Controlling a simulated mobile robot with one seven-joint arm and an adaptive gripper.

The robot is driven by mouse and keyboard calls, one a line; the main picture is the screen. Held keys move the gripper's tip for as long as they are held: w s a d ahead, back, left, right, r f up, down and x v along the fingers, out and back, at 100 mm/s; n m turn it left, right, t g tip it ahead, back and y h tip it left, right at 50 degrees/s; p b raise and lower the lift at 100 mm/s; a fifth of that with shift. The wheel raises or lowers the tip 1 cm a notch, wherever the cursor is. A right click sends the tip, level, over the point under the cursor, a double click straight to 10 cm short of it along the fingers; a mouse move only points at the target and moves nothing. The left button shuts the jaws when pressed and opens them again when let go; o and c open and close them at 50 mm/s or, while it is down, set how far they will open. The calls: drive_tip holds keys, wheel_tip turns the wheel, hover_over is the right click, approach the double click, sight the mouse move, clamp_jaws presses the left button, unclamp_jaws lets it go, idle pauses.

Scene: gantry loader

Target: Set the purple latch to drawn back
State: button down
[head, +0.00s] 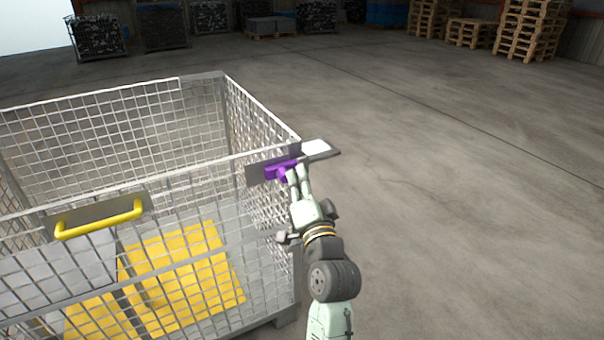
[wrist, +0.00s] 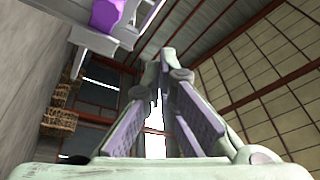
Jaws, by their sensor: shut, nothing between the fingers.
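The purple latch (head: 278,169) sits on a grey plate (head: 255,175) at the near right corner of the wire mesh cage. My gripper (head: 297,172) is shut and empty, with its fingertips at the right end of the latch in the head view. I cannot tell whether they touch it. In the wrist view, part of the purple latch (wrist: 106,14) shows at the top left, to the left of my gripper (wrist: 166,62). The fingers partly hide the latch's right end in the head view.
The mesh cage (head: 150,95) fills the left side, with a yellow handle (head: 100,219) on its front and a yellow panel (head: 190,270) behind the mesh. A white-topped piece (head: 316,148) juts right from the corner. Open floor (head: 450,200) lies to the right; pallets (head: 530,30) stand far back.

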drive_tip(key=d+f+m+g+h, duration=0.1)
drive_tip(key=d+f+m+h, duration=0.1)
drive_tip(key=d+f, duration=0.2)
drive_tip(key=shift+s+d, duration=0.2)
drive_tip(key=shift+d, duration=0.65)
drive_tip(key=w+a+p, duration=0.1)
drive_tip(key=w, duration=0.2)
drive_tip(key=w+a+p, duration=0.1)
drive_tip(key=w, duration=0.2)
drive_tip(key=w+a+p, duration=0.1)
drive_tip(key=w+p, duration=0.1)
drive_tip(key=shift+w+a+r, duration=0.25)
drive_tip(key=shift+w+a, duration=0.05)
drive_tip(key=shift+w, duration=0.1)
drive_tip(key=shift+s+a+f, duration=0.25)
drive_tip(key=shift+a+f, duration=0.15)
drive_tip(key=shift+a, duration=0.1)
